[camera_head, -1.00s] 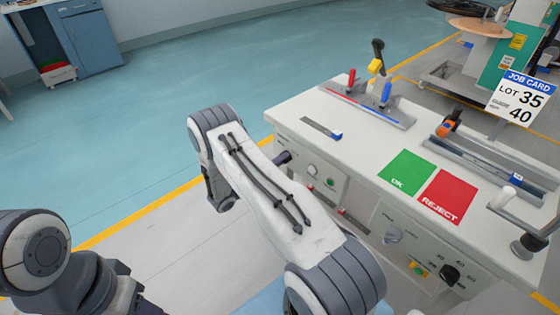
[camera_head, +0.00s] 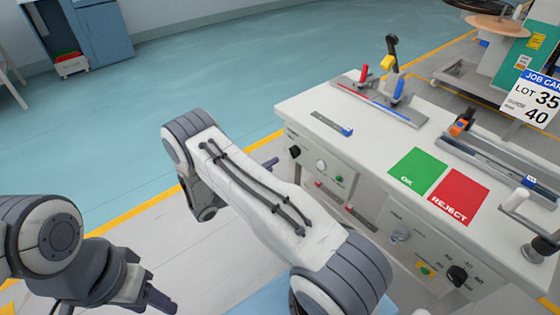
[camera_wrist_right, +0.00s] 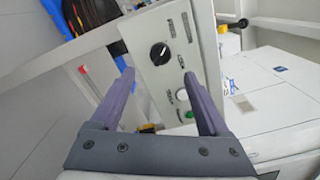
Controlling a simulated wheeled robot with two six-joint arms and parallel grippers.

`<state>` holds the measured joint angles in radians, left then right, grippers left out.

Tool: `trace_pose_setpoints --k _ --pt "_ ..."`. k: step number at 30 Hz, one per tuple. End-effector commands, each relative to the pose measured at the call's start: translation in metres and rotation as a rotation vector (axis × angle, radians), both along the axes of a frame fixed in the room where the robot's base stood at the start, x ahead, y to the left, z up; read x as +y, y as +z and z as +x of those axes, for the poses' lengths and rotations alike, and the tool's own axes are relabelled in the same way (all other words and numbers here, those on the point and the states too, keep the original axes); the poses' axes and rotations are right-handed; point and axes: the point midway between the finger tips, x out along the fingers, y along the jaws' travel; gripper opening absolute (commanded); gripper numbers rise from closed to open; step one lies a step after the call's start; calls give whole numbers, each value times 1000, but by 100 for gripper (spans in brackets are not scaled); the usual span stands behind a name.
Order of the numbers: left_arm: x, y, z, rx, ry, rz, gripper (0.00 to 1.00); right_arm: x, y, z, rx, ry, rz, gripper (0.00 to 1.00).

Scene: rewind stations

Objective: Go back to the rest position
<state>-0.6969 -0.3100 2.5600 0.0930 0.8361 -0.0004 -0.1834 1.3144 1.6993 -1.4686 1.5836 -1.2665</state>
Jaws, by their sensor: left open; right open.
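My right arm reaches up the middle of the head view, and most of its gripper is hidden behind the arm. A purple-grey finger of my right gripper (camera_head: 270,163) shows beside the bench front. In the right wrist view my right gripper (camera_wrist_right: 158,78) is open with nothing between its fingers; a control panel with a black knob (camera_wrist_right: 159,54) lies beyond. My left gripper (camera_head: 160,298) is partly seen at the lower left, apart from the bench, and nothing shows in it.
The white bench (camera_head: 300,108) stands at right, with a green OK mat (camera_head: 417,171), a red REJECT mat (camera_head: 460,196), a lever fixture (camera_head: 380,103) and a crank (camera_head: 515,200). A job card (camera_head: 538,98) reads LOT 35, 40. Open blue floor lies at left and behind.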

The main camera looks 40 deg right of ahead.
Motion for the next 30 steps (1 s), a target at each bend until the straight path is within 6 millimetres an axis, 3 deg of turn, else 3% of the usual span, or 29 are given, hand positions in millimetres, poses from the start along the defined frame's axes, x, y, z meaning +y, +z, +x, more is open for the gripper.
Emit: trace_pose_setpoints --k 6,23,26,30 --pt "0 -1 0 0 0 0 50 18 0 -1 0 0 1 79" --pt "0 0 0 0 0 0 50 20 2 -2 -9 -4 6 79" --pt "0 0 0 0 0 0 50 26 14 -5 -69 -30 43 79" --pt "0 0 0 0 0 0 50 51 49 -22 -269 -129 172 79"
